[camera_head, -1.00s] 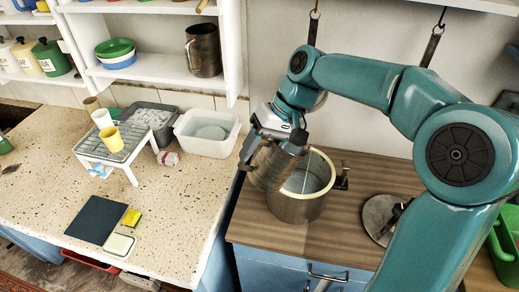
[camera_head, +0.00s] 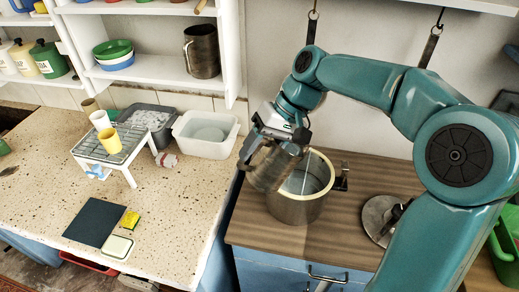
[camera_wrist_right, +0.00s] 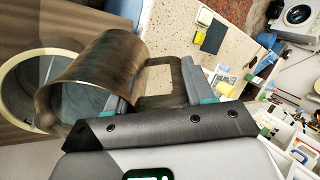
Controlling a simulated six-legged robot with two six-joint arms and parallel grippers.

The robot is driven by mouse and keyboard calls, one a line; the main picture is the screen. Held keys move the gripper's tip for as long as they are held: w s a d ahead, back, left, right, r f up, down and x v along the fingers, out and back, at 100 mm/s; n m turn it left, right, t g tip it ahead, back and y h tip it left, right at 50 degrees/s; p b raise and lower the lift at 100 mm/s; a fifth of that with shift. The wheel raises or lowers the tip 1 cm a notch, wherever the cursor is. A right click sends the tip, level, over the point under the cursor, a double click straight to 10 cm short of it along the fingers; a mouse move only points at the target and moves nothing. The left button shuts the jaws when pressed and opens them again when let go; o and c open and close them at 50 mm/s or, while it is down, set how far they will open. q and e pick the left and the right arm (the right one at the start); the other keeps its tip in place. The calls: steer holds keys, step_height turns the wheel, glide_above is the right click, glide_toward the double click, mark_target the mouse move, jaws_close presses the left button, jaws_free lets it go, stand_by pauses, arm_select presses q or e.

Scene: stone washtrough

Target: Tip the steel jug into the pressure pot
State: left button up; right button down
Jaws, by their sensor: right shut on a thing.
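The steel jug (camera_head: 275,167) is tilted over the left rim of the pressure pot in the head view. My right gripper (camera_head: 262,140) is shut on it. The jug also shows in the right wrist view (camera_wrist_right: 100,75), lying well over, with its handle (camera_wrist_right: 168,72) toward the gripper. The pressure pot (camera_head: 295,208) stands open on the wooden worktop, with a pale ring around its rim. It is partly hidden behind the jug in the wrist view (camera_wrist_right: 22,75). A thin pale streak shows over the pot's mouth. My left gripper is not in view.
A round metal lid (camera_head: 380,215) lies right of the pot. A white basin (camera_head: 207,133) and a wire rack (camera_head: 110,143) with cups stand on the speckled counter at left. Another metal jug (camera_head: 202,50) stands on the shelf.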

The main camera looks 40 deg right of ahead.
steer(key=shift+d, duration=0.1)
stand_by(0.6)
steer(key=shift+s+d+r+t+y+b, duration=0.15)
steer(key=shift+d+r+t+y+b, duration=0.2)
steer(key=shift+y+b, duration=0.35)
stand_by(2.1)
steer(key=shift+s+d+r+t+y+b, duration=0.15)
steer(key=shift+d+y+b, duration=0.1)
steer(key=shift+d+y, duration=0.2)
steer(key=shift+s+d+t+y+b, duration=0.1)
steer(key=shift+d+y+b, duration=0.15)
steer(key=shift+y, duration=0.2)
stand_by(3.6)
